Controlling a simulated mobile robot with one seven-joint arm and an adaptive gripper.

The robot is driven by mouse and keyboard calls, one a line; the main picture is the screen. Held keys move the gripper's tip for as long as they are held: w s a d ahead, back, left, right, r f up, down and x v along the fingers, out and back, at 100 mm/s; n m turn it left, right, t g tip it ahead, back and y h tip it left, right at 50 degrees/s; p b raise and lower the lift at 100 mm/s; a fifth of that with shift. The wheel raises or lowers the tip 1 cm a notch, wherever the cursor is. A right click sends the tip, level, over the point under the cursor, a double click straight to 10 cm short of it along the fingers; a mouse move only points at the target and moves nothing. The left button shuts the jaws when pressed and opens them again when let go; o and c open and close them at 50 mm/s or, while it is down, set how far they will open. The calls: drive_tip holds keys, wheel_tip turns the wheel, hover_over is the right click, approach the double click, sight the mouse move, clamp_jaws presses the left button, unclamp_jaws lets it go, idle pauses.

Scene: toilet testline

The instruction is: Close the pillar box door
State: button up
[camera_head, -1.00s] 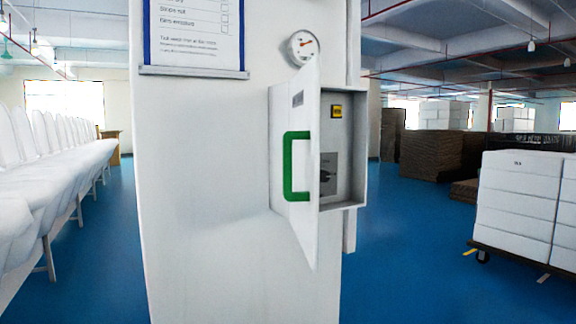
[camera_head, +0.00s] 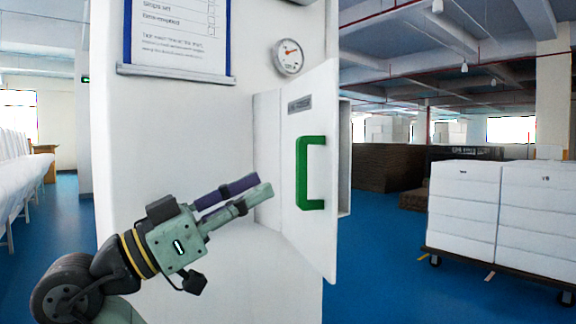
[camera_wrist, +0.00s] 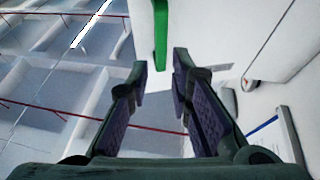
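The pillar box door (camera_head: 307,170) is a white panel standing open, swung out from the box (camera_head: 344,160) on the white pillar. It carries a green handle (camera_head: 311,173) on its outer face. My gripper (camera_head: 252,190) is left of the door, in front of the pillar, pointing right toward the handle. In the wrist view my gripper's two fingers (camera_wrist: 160,72) are apart with nothing between them. The green handle (camera_wrist: 160,30) lies just beyond the fingertips there, apart from them. The inside of the box is hidden behind the door.
A clipboard (camera_head: 178,35) and a round gauge (camera_head: 288,57) are on the pillar above the door. White boxes on a cart (camera_head: 470,215) stand at right on the blue floor. White toilets line the far left (camera_head: 20,185).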

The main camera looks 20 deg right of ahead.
sight(302, 195)
drive_tip(key=p+x, duration=0.3)
drive_tip(key=x, duration=0.6)
drive_tip(key=shift+w+d+r, duration=0.1)
clamp_jaws()
idle(0.4)
